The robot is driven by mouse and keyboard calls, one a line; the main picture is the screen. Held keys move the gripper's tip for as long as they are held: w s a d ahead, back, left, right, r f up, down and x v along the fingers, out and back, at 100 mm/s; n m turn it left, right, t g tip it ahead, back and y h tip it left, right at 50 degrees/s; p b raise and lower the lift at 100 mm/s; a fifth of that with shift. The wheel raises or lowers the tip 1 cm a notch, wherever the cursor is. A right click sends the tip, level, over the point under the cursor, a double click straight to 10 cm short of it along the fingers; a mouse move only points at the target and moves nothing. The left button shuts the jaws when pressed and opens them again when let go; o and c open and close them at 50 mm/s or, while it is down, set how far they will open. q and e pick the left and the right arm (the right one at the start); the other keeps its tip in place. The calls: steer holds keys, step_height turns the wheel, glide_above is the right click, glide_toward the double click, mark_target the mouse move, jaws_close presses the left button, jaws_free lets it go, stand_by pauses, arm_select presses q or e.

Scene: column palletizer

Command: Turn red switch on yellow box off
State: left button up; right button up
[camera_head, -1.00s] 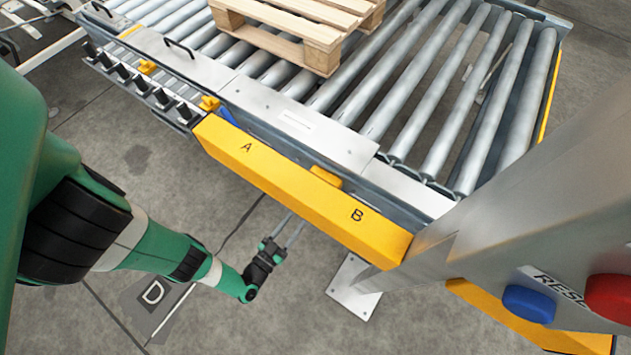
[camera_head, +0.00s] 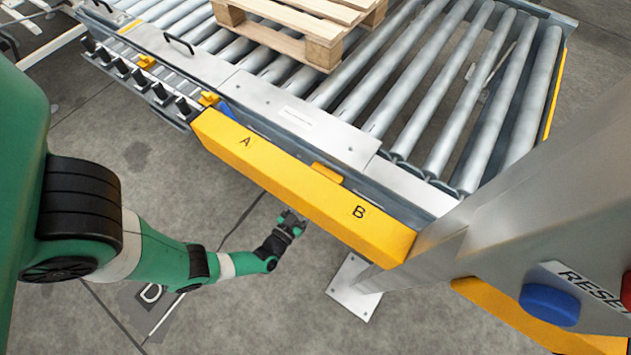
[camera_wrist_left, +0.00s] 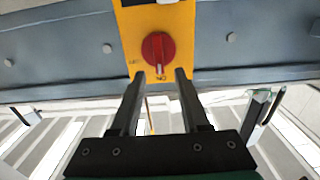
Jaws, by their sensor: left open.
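In the left wrist view a red rotary switch (camera_wrist_left: 158,48) sits on the face of a yellow box (camera_wrist_left: 128,25) mounted across a grey rail. Its pale pointer mark points down toward the lettering that seems to read ON; faint lettering sits to its left. My left gripper (camera_wrist_left: 159,73) is open, its two fingers just below the knob and either side of its middle line, with nothing between them. In the head view my left gripper (camera_head: 292,222) is low beside the yellow bar marked A and B (camera_head: 290,185). The switch does not show there. My right gripper is not in view.
A roller conveyor (camera_head: 440,100) with a wooden pallet (camera_head: 300,30) lies behind the yellow bar. A grey post with a blue button (camera_head: 549,304) and part of a red button (camera_head: 627,289) stands at the right.

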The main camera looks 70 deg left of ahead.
arm_select(q)
steer(key=shift+x, duration=1.3)
jaws_close()
